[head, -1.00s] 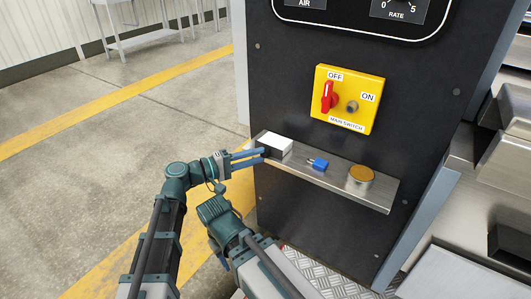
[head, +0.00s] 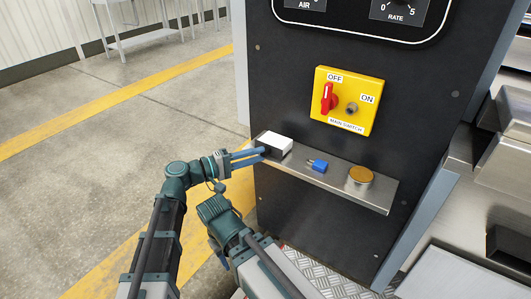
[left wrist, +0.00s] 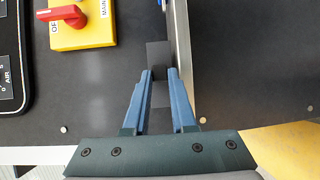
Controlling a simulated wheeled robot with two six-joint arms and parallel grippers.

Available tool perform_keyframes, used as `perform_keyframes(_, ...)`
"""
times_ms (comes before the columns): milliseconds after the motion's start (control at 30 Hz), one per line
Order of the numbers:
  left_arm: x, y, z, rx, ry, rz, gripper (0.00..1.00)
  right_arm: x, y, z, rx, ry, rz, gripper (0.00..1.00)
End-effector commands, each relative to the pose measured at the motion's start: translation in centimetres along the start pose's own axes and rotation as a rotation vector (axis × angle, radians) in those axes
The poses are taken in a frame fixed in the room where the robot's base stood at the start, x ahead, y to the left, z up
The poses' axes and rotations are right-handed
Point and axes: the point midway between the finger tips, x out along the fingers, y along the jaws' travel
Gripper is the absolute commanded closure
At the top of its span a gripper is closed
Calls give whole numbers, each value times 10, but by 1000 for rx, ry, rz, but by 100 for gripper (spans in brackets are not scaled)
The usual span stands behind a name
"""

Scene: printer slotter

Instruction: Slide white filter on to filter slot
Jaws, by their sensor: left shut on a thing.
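The white filter (head: 277,143), a small block with a white top and a dark side, is at the left end of the metal shelf (head: 335,187). My left gripper (head: 262,153) reaches in from the left and is shut on it. In the left wrist view the blue fingers (left wrist: 159,76) are on either side of the block's dark grey face (left wrist: 158,56). I cannot tell whether the filter rests on the shelf or is just above it. My right gripper (head: 222,262) is low, mostly hidden by its own arm; its jaws are unclear. I cannot make out a filter slot.
A blue connector (head: 318,166) and a round brown-topped metal piece (head: 361,175) stand on the shelf to the right. A yellow main switch plate (head: 344,101) with a red knob is on the black panel above. Open floor lies to the left.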

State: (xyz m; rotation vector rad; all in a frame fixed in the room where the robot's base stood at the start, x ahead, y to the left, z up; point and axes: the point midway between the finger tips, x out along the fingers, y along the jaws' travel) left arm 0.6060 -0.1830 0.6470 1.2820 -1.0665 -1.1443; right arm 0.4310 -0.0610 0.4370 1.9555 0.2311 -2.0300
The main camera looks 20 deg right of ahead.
Motion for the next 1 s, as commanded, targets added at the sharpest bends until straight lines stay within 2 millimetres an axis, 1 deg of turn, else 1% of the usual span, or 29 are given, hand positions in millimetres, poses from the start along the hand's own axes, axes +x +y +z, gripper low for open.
perform_keyframes(467,0,2,0,0,0,1,100,-2,0,0,0,0,0,50)
perform_keyframes(1000,-1,26,1,0,0,1,100,-26,3,1,0,0,0,50)
